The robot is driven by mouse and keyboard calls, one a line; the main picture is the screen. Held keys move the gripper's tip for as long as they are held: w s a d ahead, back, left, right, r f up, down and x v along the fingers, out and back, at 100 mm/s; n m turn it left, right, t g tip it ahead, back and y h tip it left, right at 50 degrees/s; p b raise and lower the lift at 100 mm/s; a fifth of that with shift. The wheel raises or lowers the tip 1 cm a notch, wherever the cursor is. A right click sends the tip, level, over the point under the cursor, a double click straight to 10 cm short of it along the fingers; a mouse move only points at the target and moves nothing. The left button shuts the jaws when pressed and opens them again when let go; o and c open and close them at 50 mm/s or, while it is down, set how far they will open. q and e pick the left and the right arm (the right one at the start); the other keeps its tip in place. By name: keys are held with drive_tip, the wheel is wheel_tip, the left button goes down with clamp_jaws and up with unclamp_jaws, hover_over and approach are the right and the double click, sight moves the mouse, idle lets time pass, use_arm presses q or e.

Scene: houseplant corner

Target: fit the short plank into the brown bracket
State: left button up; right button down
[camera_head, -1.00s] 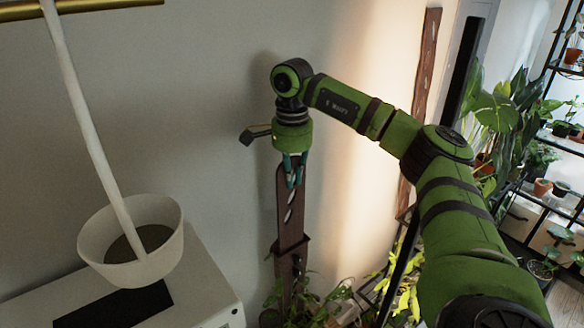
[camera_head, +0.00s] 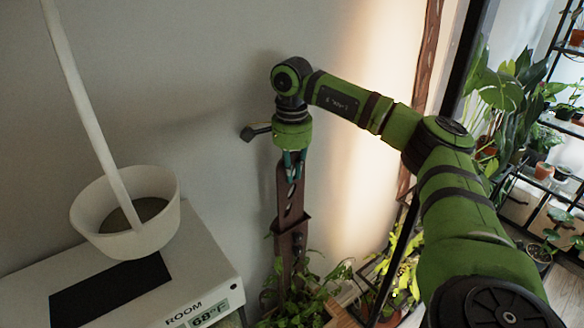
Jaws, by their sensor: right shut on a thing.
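My right gripper (camera_head: 291,160) is shut on the upper end of the short plank (camera_head: 288,197), a dark brown board with light leaf-shaped marks. The plank hangs nearly upright close to the wall. Its lower end meets the brown bracket (camera_head: 278,226), a dark collar around a brown upright piece (camera_head: 290,248) below it. I cannot tell how deep the plank sits in the bracket. The gripper's fingers cover the plank's top. My left gripper is out of view.
A white pot (camera_head: 88,222) with a pale pole stands on a white box (camera_head: 215,270) with a room-temperature display at the left. Leafy plants (camera_head: 300,300) crowd the foot of the upright. A long brown plank (camera_head: 428,60) stands at the right, near plant shelves.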

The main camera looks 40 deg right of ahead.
idle(0.3)
drive_tip(key=c, duration=1.2)
unclamp_jaws()
wheel_tip(320, 180, up, 12)
drive_tip(key=shift+s+f, duration=0.1)
idle(0.3)
